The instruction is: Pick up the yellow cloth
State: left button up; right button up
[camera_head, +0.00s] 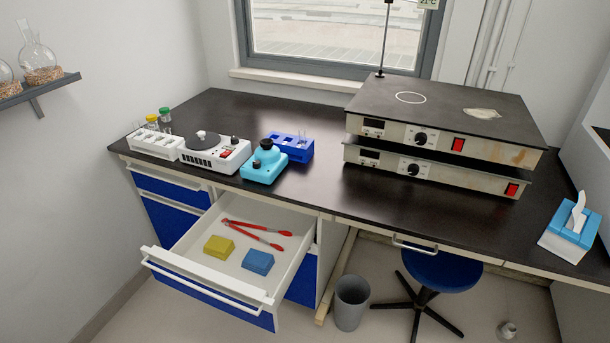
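The yellow cloth (219,246) lies folded in the open white drawer (184,241), toward its left side. A blue cloth (258,261) of similar size lies to its right, apart from it. A pair of red tongs (256,232) lies behind both, pointing right. Neither of my grippers shows in the head view, so their state is hidden. Nothing covers the yellow cloth.
The drawer is pulled out below the black bench (330,195). On the bench are a white device (214,152), a turquoise device (264,164), racks and stacked hot plates (440,130). A grey bin (351,303) and blue stool (441,271) stand to the right.

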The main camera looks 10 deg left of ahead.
aim_at(220, 248)
jog(key=u, duration=1.05)
jog(key=i, duration=0.05)
